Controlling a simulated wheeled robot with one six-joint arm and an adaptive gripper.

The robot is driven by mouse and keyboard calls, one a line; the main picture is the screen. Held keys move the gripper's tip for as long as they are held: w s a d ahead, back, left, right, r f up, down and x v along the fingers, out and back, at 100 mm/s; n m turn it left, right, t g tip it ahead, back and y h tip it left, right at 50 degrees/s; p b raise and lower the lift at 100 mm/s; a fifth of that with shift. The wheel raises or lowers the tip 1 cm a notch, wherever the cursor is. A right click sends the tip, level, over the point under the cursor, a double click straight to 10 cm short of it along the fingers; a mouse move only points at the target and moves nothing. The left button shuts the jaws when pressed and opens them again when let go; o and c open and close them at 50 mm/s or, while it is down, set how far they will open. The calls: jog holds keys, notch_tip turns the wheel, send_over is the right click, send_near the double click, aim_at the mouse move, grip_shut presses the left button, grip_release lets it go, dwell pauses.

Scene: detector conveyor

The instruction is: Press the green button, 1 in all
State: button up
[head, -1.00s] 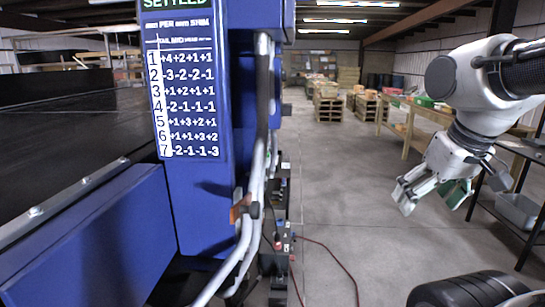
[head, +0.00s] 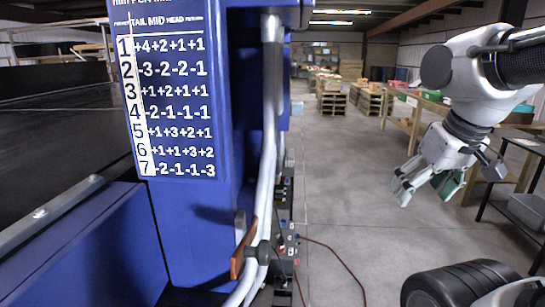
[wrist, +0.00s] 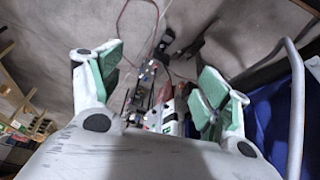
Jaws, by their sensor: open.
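My gripper (head: 425,188) hangs open and empty over the floor at the right of the head view. In the wrist view its two green-padded fingers (wrist: 158,85) stand wide apart. A row of small control boxes (head: 283,240) stands low beside the blue post, left of my gripper and apart from it. The same boxes (wrist: 148,95) show between and beyond the fingers in the wrist view. A small green patch (wrist: 168,128) shows there on a red and white box, but I cannot tell if it is the button. The green button is too small to make out in the head view.
A blue post (head: 190,220) with a number chart (head: 170,100) stands beside the dark conveyor (head: 60,130). A grey pipe (head: 268,150) runs down the post. A red cable (head: 345,265) lies on the floor. A table (head: 520,165) stands at right. The middle floor is clear.

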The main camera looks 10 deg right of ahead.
grip_shut()
dwell(1.3)
